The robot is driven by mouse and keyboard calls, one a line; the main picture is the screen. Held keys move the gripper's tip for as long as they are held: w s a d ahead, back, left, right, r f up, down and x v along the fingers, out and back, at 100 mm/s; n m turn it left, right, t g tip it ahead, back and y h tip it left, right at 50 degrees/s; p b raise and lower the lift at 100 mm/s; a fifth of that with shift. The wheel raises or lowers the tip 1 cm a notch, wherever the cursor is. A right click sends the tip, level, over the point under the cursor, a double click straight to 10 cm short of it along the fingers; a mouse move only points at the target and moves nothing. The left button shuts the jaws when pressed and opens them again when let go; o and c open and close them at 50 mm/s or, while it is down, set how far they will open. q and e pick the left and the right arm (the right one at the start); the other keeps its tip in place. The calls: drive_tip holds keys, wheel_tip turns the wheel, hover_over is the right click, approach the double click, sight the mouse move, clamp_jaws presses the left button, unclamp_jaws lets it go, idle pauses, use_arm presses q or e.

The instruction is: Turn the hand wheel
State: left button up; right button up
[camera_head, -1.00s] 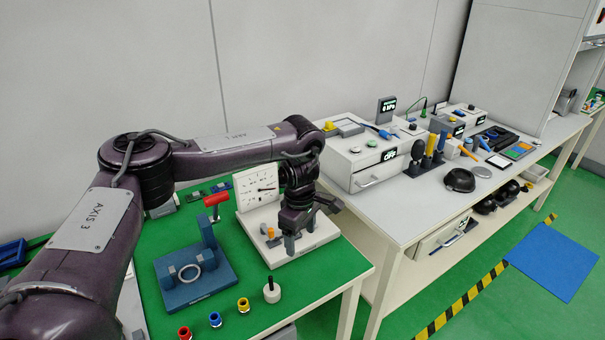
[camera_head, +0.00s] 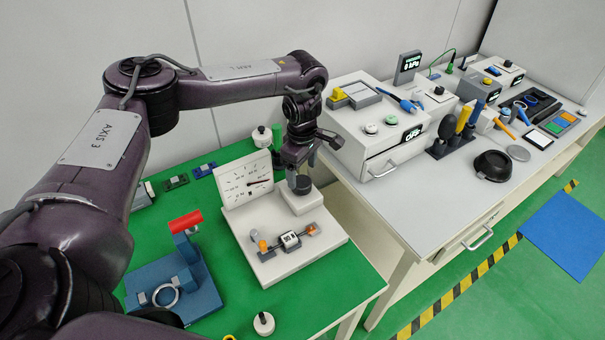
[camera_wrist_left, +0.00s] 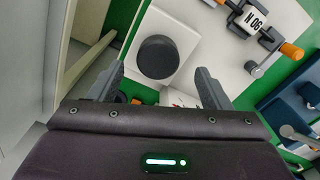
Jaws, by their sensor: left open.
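A dark round hand wheel (camera_head: 300,184) sits on a raised white block at the back right of a white base plate (camera_head: 310,255). A white dial panel (camera_head: 245,180) with a dark red pointer stands on the same plate. My left gripper (camera_head: 299,166) is right above the wheel, pointing down, and hides part of it. In the left wrist view the open gripper (camera_wrist_left: 161,73) has its two fingers to either side of the wheel (camera_wrist_left: 158,57), with gaps. I cannot tell whether the fingers reach down to its height. My right gripper is not in view.
A clamp with orange ends (camera_head: 289,241) lies on the plate's front part. A blue fixture with a red handle (camera_head: 186,222) stands to the left. A white drawer box (camera_head: 375,150) stands on the bench to the right.

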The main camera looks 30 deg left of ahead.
sight(302, 182)
use_arm(q)
wheel_tip(302, 182, down, 3)
drive_tip(key=shift+r+p, duration=0.1)
drive_tip(key=shift+p, duration=0.2)
wheel_tip(302, 182, down, 2)
drive_tip(key=shift+w, duration=0.15)
drive_tip(key=shift+c, duration=1.6)
drive_tip(key=c, duration=0.7)
drive_tip(key=shift+o, duration=0.2)
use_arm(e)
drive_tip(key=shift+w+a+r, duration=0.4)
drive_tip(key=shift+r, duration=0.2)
use_arm(q)
drive_tip(key=shift+n, duration=0.4)
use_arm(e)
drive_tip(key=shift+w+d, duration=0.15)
